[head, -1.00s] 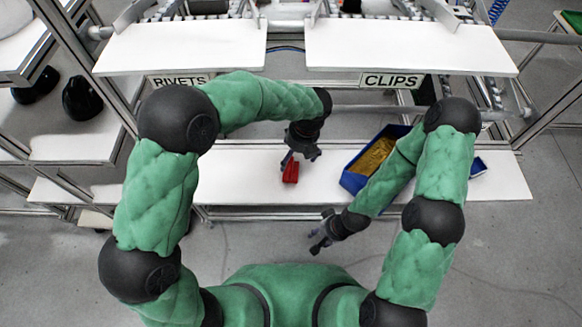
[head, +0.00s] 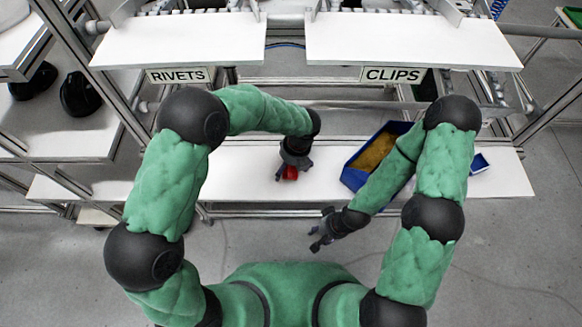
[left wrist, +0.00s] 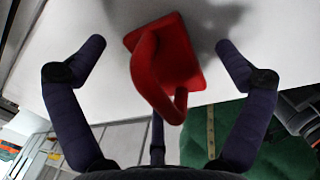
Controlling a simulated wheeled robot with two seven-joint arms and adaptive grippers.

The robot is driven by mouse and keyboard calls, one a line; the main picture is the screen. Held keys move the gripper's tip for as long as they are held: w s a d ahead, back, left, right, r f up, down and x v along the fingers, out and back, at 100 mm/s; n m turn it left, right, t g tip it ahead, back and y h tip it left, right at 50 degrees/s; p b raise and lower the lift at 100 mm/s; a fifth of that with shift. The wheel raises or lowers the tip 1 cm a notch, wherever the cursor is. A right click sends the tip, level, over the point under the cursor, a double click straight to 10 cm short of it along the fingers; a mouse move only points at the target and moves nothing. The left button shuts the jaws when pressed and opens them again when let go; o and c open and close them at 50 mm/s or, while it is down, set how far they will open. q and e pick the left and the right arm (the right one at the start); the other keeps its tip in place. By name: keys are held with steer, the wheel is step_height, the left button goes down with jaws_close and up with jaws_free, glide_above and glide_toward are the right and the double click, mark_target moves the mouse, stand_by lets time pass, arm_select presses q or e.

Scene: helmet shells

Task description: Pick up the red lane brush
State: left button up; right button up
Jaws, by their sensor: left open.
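The red lane brush (head: 291,173) is on the white lower shelf, partly hidden by my left gripper (head: 288,174) in the head view. In the left wrist view the brush (left wrist: 168,62) has a flat red plate and a curved handle reaching toward the camera. The spread fingers of my left gripper (left wrist: 158,62) stand on either side of it, with a gap on both sides. The left gripper is open and holds nothing. My right gripper (head: 318,242) hangs in front of the shelf, away from the brush; its jaw opening is too small to read.
A blue bin (head: 352,178) with yellowish contents stands right of the brush, partly behind my right arm. The white shelf (head: 235,180) is bare left of the brush. Upper white panels carry the RIVETS sign (head: 179,76) and CLIPS sign (head: 392,75).

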arm_select(q)
steer(key=c, duration=1.3)
steer(key=shift+r, duration=0.5)
step_height(320, 180, up, 2)
steer(key=shift+r, duration=0.1)
steer(key=s+r, duration=0.3)
steer(key=s, duration=0.1)
steer(key=s+r+p, duration=0.1)
steer(key=s+r, duration=0.2)
steer(key=s, duration=0.2)
steer(key=s+r, duration=0.4)
steer(key=s, duration=0.1)
steer(key=shift+d+p, duration=0.15)
steer(key=shift+p, duration=0.15)
